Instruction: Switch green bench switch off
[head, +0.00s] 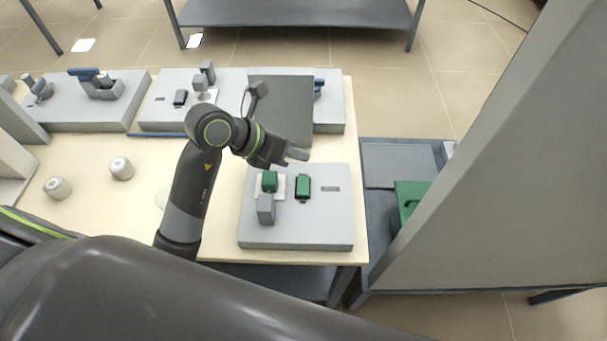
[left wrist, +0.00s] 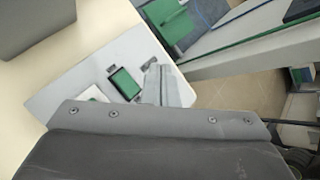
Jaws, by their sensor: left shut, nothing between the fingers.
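A green rocker switch (head: 303,187) in a dark frame sits on top of a light grey bench panel (head: 300,233) near the table's right edge. It also shows in the left wrist view (left wrist: 125,83), left of the fingers. Which way the rocker is tilted is too small to tell. My left gripper (head: 297,154) is shut and empty, above the panel's far edge, apart from the switch. Its closed fingers also show in the left wrist view (left wrist: 163,85). My right gripper is not in view.
A green block (head: 269,181) and a grey block (head: 266,209) stand on the panel left of the switch. A grey upright plate (head: 283,105) rises behind. Two pale knobbed jars (head: 121,168) stand to the left. A tall grey wall (head: 500,190) is at right.

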